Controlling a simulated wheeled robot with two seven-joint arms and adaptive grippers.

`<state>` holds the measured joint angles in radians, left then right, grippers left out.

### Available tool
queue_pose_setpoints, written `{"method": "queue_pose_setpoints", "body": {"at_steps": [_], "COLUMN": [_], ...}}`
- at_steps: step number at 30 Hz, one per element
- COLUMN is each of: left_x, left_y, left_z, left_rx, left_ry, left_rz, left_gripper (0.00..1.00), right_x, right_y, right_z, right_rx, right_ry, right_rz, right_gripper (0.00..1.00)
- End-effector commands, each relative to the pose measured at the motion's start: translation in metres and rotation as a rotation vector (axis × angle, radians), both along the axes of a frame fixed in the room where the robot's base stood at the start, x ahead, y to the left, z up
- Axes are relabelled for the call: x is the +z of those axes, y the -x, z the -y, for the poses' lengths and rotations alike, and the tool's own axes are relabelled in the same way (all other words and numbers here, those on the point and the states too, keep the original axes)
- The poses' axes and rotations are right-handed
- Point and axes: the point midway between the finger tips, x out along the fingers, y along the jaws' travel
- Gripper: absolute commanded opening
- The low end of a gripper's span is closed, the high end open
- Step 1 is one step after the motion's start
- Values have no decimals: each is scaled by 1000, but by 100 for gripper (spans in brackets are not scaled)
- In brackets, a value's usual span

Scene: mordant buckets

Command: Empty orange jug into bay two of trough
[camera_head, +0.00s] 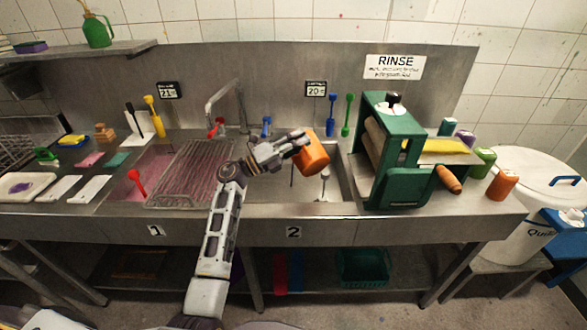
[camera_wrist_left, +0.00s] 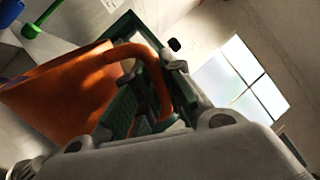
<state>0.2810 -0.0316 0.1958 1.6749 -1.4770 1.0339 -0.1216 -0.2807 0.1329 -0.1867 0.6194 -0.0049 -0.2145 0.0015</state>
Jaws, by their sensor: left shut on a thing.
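The orange jug (camera_head: 313,155) is held by my left gripper (camera_head: 290,143) above bay two of the trough (camera_head: 340,188), at the sink over the label 2. The jug looks tilted, its body to the right of the gripper. In the left wrist view the orange jug (camera_wrist_left: 65,100) shows large, with its handle (camera_wrist_left: 150,75) at the gripper's fingers (camera_wrist_left: 160,95). I cannot see its contents or any stream. Bay one (camera_head: 150,170), over the label 1, holds pink liquid and a rack. My right gripper is not in view.
A green mangle (camera_head: 388,155) with a wooden handle stands right of bay two. A tap (camera_head: 226,100) rises behind the trough. A second orange container (camera_head: 502,184) stands at the far right, near a white lidded bucket (camera_head: 530,200). Blue and green tools lean on the splashback.

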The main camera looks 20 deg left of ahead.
Motion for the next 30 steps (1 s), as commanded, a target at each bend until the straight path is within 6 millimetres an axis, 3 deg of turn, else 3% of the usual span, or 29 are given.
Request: {"method": "queue_pose_setpoints", "body": {"at_steps": [30], "left_x": [0], "left_y": [-7], "left_z": [-7], "left_rx": [-1], "left_ry": [51], "left_rz": [-40], "left_gripper": [0], "right_x": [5], "right_y": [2], "right_z": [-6], "right_rx": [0], "right_ry": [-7], "right_rz": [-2], "right_gripper": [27]}}
